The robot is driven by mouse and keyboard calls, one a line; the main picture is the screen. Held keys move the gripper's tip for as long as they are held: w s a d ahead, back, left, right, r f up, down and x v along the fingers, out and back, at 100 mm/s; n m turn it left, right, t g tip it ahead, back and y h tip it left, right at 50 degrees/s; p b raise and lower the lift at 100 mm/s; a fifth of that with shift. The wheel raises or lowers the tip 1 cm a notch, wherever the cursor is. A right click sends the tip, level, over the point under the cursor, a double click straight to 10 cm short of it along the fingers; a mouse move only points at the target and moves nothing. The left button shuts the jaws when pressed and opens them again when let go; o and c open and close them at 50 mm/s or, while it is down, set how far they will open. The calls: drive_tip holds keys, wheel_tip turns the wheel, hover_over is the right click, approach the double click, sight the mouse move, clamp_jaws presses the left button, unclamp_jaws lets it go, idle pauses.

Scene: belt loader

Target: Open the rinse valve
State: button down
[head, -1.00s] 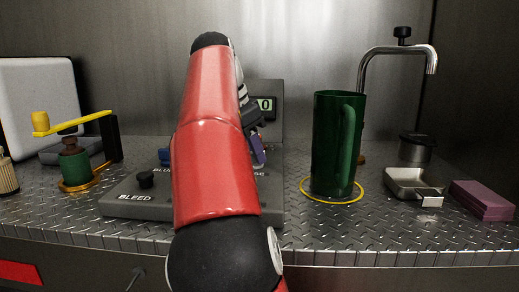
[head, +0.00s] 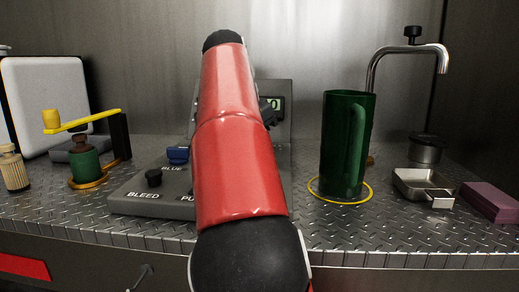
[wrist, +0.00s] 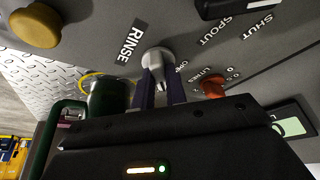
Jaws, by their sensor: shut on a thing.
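The rinse valve is a pale grey knob (wrist: 155,56) beside the label RINSE on the grey panel in the wrist view. My gripper (wrist: 160,82) is shut on this knob, with one dark finger on each side of it. Part of the word OPEN shows just beside the knob. In the head view my red arm hides the gripper and the knob.
A green jug (head: 334,150) stands inside a yellow ring right of the panel. A steel tap (head: 374,62), a metal tray (head: 405,188) and a purple block (head: 490,203) are farther right. A green hand-cranked device (head: 84,163) stands left. An orange knob (wrist: 213,88) is near my fingers.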

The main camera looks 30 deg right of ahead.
drive_tip(key=n+t, duration=0.1)
drive_tip(key=n, duration=0.4)
drive_tip(key=shift+s+d+t+y, duration=0.1)
drive_tip(key=shift+s+t+y, duration=0.1)
drive_tip(key=shift+t+y, duration=0.2)
drive_tip(key=shift+n+t+y+p, duration=0.3)
drive_tip(key=shift+n+t+y, duration=0.2)
drive_tip(key=shift+n, duration=1.4)
drive_tip(key=c, duration=1.4)
unclamp_jaws()
drive_tip(key=shift+c, duration=0.2)
